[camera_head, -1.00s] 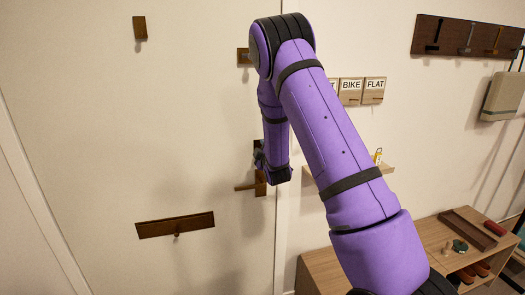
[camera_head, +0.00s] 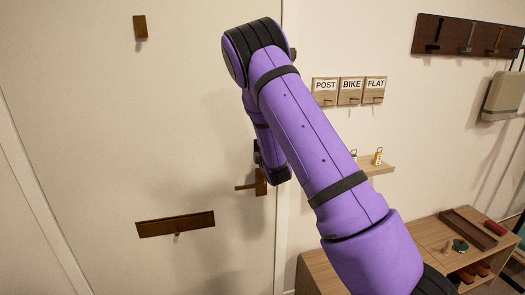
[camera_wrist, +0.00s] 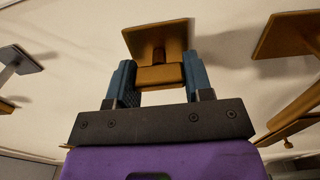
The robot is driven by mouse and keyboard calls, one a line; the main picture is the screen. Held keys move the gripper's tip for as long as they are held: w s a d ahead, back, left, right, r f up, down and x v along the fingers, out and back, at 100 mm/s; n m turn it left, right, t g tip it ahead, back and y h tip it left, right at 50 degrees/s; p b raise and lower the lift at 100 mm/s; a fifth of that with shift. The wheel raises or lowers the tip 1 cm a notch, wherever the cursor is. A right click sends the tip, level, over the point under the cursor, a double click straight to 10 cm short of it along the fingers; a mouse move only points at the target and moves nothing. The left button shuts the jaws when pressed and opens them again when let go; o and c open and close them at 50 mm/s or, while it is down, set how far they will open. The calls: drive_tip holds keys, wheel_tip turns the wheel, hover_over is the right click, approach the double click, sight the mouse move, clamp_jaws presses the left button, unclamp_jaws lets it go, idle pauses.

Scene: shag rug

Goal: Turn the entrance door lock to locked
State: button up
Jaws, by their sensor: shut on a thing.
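The lock's brown turn piece (camera_wrist: 160,76) sits between the blue fingers of my gripper (camera_wrist: 160,84) in the wrist view. My gripper is shut on it. Its bronze plate (camera_wrist: 157,37) shows just beyond the fingers, against the pale door. In the head view my purple arm hides the lock and most of my gripper. The door's lever handle (camera_head: 247,187) shows just below the end of my arm. Whether the bolt is thrown cannot be seen.
A bronze plate with a lever (camera_wrist: 285,128) is close on the right in the wrist view. A letter plate (camera_head: 175,224) is lower on the door (camera_head: 90,120).

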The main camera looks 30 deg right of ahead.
drive_tip(key=o, duration=0.9)
drive_tip(key=shift+s, duration=0.1)
drive_tip(key=v, duration=1)
drive_tip(key=shift+s+a, duration=0.1)
drive_tip(key=shift+s, duration=0.25)
